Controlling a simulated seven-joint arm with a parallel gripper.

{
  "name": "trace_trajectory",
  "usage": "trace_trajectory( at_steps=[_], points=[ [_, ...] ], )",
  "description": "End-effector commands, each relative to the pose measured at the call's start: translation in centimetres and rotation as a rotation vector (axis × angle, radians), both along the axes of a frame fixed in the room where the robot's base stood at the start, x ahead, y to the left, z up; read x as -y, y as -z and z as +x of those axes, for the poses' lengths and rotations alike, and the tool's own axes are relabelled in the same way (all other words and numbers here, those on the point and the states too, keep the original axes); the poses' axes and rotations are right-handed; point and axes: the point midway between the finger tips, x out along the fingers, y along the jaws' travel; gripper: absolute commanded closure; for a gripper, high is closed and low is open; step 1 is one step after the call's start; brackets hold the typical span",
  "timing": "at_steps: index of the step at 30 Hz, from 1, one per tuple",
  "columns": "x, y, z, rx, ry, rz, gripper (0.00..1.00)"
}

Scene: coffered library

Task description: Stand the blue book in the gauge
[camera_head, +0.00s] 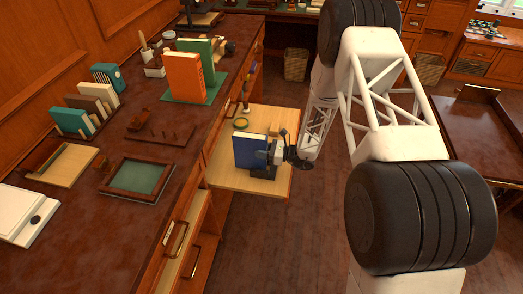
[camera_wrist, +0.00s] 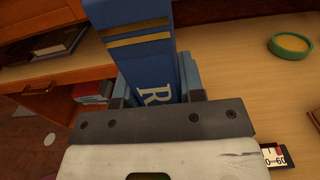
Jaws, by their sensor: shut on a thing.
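The blue book (camera_head: 249,149) stands upright over the pale pull-out board. Its blue spine (camera_wrist: 145,45), with gold bands and a letter R, shows in the wrist view. My gripper (camera_head: 271,153) is shut on the book from the right side; in the wrist view its fingers (camera_wrist: 158,98) lie on either side of the spine. A dark block (camera_head: 263,172) shows under the gripper at the book's foot. A small label reading "0-60" (camera_wrist: 274,157) shows beside my gripper. I cannot tell for sure which thing is the gauge, or whether the book's foot touches the board.
The pull-out board (camera_head: 225,179) also holds a small green-rimmed dish (camera_head: 241,123). On the desk stand orange (camera_head: 184,77) and green (camera_head: 208,58) books, a rack of books (camera_head: 92,103), a pegged wooden stand (camera_head: 160,134) and a green-lined tray (camera_head: 138,178). Open drawers lie below.

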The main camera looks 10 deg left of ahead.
Motion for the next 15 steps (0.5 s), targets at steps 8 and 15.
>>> trace_trajectory(
  at_steps=[8,15],
  points=[
    [-0.01,0.01,0.04,0.001,0.0,0.001,1.0],
    [-0.01,0.38,0.04,0.001,0.0,0.001,1.0]
  ],
)
